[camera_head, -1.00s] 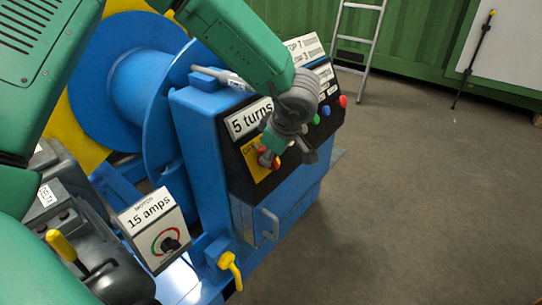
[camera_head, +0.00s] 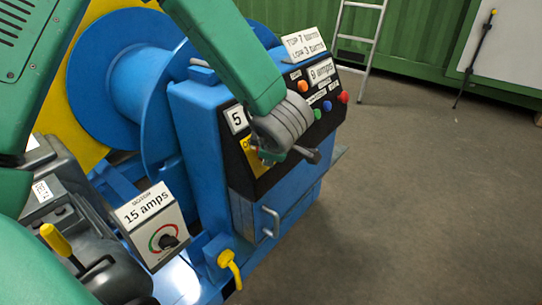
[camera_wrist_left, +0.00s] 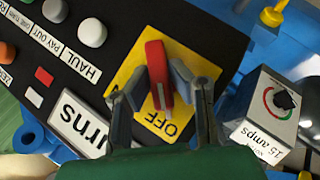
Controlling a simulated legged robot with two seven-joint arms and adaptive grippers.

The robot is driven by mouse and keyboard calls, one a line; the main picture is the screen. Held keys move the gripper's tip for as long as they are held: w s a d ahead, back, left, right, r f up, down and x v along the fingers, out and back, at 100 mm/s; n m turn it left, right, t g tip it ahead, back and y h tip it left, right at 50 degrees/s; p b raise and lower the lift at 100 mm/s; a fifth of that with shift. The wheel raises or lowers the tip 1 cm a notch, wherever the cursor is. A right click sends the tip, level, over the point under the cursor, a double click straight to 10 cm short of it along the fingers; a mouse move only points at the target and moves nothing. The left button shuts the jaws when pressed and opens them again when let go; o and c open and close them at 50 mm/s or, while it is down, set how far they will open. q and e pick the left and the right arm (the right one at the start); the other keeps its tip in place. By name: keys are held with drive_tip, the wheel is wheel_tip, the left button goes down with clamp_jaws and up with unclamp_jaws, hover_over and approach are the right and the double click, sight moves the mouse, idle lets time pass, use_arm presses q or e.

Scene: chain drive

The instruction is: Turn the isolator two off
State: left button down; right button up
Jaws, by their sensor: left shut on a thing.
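The isolator is a red handle (camera_wrist_left: 156,58) on a yellow plate (camera_wrist_left: 128,76) with the word OFF, set in a black panel. Which isolator number it is cannot be read. My left gripper (camera_wrist_left: 160,84) has one finger on each side of the red handle and is shut on it. The handle lies along the fingers, towards the OFF side of the plate. In the head view my left gripper (camera_head: 276,156) is at the lower front of the panel, in front of the yellow plate (camera_head: 249,152), and hides most of the handle. My right gripper is not in view.
Coloured buttons (camera_head: 327,105) line the panel to the right. A "15 amps" box (camera_head: 152,222) with a dial and a yellow lever (camera_head: 57,241) stand at the lower left. A yellow handle (camera_head: 231,267) sticks out below the blue cabinet (camera_head: 190,118). The floor at right is clear.

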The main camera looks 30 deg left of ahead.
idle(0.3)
use_arm(q)
drive_tip(key=c, duration=1.5)
unclamp_jaws()
drive_tip(key=v, duration=1.2)
drive_tip(key=shift+s+f, duration=0.1)
drive_tip(key=shift+f, duration=0.05)
